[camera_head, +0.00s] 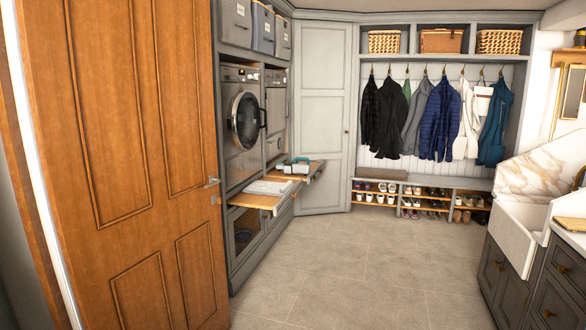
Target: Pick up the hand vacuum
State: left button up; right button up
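A small teal and dark device (296,166), which looks like the hand vacuum, lies on the farther of two wooden pull-out shelves (316,172) below the stacked machines on the left. It is small in the picture and its details are hard to make out. Neither of my grippers shows in the head view.
An open wooden door (150,160) fills the left foreground. Folded white cloth (268,187) lies on the nearer pull-out shelf (255,201). A boot bench (420,184) with shoes stands at the back under hanging coats. A white sink (520,225) is at the right. The tiled floor (365,265) between is clear.

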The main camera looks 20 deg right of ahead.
aim_at(302, 167)
jog(key=i+l+z, duration=0.3)
jog(key=i+l, duration=0.15)
jog(key=i+l+z, duration=0.25)
jog(key=i, duration=0.45)
jog(key=i+l+z, duration=0.3)
jog(key=i, duration=0.3)
jog(key=i+z, duration=0.3)
jog(key=i, duration=0.3)
jog(key=i+u, duration=0.1)
jog(key=i, duration=0.5)
jog(key=i+u, duration=0.1)
jog(key=i, duration=0.45)
jog(key=i+l+u, duration=0.1)
jog(key=i, duration=0.5)
jog(key=i+l+u, duration=0.1)
jog(key=i, duration=0.5)
jog(key=i+l+u, duration=0.5)
jog(key=i+l, duration=0.35)
jog(key=i, duration=0.05)
